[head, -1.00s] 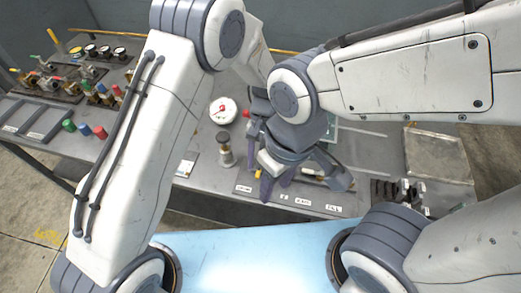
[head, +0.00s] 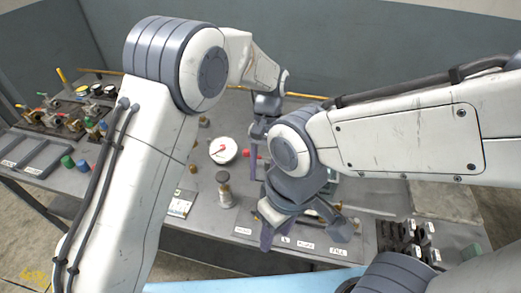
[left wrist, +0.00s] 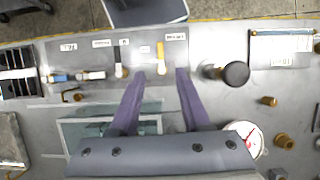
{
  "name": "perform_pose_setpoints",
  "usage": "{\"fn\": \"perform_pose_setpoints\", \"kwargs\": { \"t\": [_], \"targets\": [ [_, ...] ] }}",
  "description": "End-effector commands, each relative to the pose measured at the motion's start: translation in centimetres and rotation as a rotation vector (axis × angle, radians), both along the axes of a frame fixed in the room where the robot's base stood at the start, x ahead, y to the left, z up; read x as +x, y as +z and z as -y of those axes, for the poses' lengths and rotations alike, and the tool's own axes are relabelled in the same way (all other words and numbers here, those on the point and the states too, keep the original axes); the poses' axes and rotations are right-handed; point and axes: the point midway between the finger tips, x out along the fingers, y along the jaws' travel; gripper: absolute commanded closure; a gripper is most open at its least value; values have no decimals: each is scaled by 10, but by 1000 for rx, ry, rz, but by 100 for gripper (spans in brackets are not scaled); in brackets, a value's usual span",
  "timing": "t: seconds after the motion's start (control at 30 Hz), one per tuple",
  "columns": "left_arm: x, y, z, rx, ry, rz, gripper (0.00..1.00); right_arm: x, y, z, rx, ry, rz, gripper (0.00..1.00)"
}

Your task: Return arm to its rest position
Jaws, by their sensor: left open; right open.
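My left gripper (head: 258,142) is in the middle of the head view, partly hidden behind my right arm. My right gripper (head: 303,230) is lower in the head view, above the front part of the bench. Its fingers are spread and I see nothing held. Its wrist hides part of the bench behind it.
The grey bench (head: 205,178) carries a white dial gauge (head: 223,149), a dark-topped cylinder (head: 224,190) and a left-hand rack of valves (head: 70,118). The left wrist view shows a yellow-handled tool (left wrist: 160,60) beside front labels. A flat grey plate (head: 445,203) lies at right.

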Motion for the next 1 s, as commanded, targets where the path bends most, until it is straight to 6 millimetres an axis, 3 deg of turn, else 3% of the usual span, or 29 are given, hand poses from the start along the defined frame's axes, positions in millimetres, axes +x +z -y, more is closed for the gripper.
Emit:
{"fn": "perform_pose_setpoints", "kwargs": {
  "t": [0.17,0.33,0.5,0.63,0.8,1.0],
  "targets": [
    [-1,1,0,-1,-2,2,53,0,0,0,0,0,0,53],
    [-20,25,-3,-32,-37,44,53,0,0,0,0,0,0,53],
    [-70,63,-18,-100,-116,138,53,0,0,0,0,0,0,53],
    [-114,81,-37,-156,-183,214,53,0,0,0,0,0,0,53],
    [-165,86,-64,-218,-261,301,53,0,0,0,0,0,0,53],
    [-196,79,-84,-259,-311,358,53,0,0,0,0,0,0,53]
  ]
}}
